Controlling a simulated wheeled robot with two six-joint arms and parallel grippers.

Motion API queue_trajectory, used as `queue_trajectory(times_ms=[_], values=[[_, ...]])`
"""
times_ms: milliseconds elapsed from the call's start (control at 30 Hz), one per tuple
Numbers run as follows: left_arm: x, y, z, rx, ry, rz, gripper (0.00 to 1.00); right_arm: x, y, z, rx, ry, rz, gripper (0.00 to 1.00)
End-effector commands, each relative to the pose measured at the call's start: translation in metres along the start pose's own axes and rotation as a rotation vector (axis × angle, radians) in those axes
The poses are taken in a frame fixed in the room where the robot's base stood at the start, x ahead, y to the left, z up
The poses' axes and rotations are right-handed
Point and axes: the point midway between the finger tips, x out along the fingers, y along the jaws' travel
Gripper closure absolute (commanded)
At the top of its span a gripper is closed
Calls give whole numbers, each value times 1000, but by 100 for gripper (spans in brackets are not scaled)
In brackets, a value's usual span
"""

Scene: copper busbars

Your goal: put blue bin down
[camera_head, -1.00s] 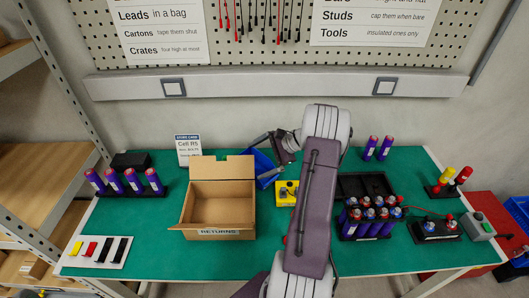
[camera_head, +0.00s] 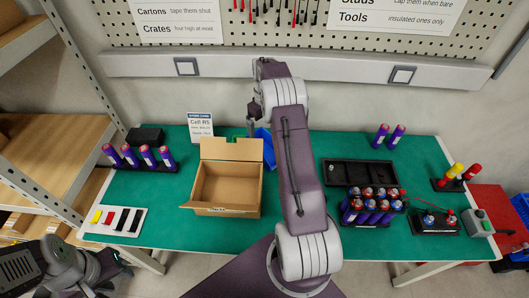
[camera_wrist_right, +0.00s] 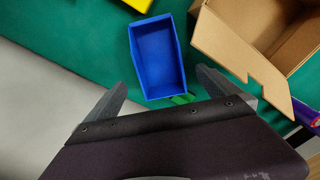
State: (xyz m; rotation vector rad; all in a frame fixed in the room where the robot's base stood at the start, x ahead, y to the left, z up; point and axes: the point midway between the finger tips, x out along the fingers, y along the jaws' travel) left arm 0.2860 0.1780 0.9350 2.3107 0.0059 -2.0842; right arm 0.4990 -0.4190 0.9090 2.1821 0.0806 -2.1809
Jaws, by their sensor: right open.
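The blue bin (camera_head: 265,148) stands on the green mat behind and right of the cardboard box, partly hidden by my right arm in the head view. In the right wrist view the bin (camera_wrist_right: 157,60) shows from above, its inside empty. My right gripper (camera_head: 251,126) is up behind the box, above and apart from the bin. In the right wrist view its two fingers (camera_wrist_right: 163,82) are spread wide with nothing between them. My left gripper (camera_head: 112,268) is low at the left, off the table's front edge; its finger gap is unclear.
The open cardboard box (camera_head: 227,187) sits beside the bin. A yellow object (camera_wrist_right: 138,3) is cut off at the wrist view's top edge. A black tray (camera_head: 358,174) and several purple cells (camera_head: 370,207) stand right of my arm. A shelf rack (camera_head: 60,150) is at the left.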

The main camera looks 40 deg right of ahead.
Motion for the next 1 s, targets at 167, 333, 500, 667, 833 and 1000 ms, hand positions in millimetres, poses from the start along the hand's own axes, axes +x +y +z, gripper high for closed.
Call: queue_trajectory(times_ms=[167,333,500,667,833,1000], values=[[-1,0,0,0,1,0,64,22,-1,1,2,-4,-4,0],[-2,0,0,0,1,0,64,38,0,0,2,-1,-2,0],[-6,0,-1,0,1,0,64,62,1,-2,3,-4,-4,0],[-7,0,-1,0,0,0,64,86,2,-3,3,-2,-3,0],[-6,0,-1,0,0,0,64,90,2,-3,3,0,-2,0],[-6,0,-1,0,0,0,64,89,2,-3,3,0,-2,25]])
